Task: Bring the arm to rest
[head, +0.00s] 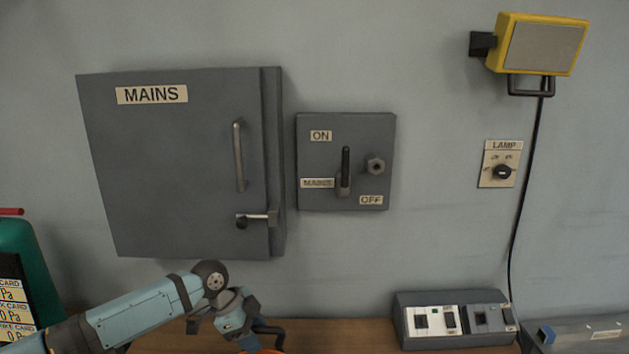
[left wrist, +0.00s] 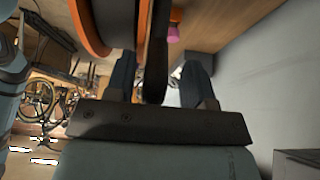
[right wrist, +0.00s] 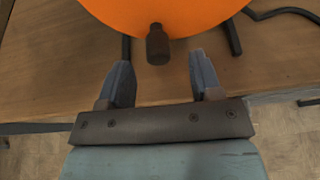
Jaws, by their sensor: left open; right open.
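My left arm comes in from the lower left in the head view, and its gripper (head: 240,322) is low in front of the wooden bench, below the mains cabinet. In the left wrist view the left gripper (left wrist: 160,82) is open, its fingers apart. A dark bar (left wrist: 156,50) beside an orange rim (left wrist: 88,25) shows between them; I cannot tell whether they touch. My right gripper (right wrist: 162,78) is open and empty in the right wrist view. A dark knob (right wrist: 158,45) on an orange round thing (right wrist: 165,15) lies just beyond its fingertips. The right arm is outside the head view.
The grey mains cabinet (head: 180,200) is shut on the wall, beside a switch box (head: 325,160) with its lever upright. A lamp switch (head: 499,164) and yellow lamp (head: 537,45) are at right. A control box (head: 455,320) stands on the bench (head: 340,335).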

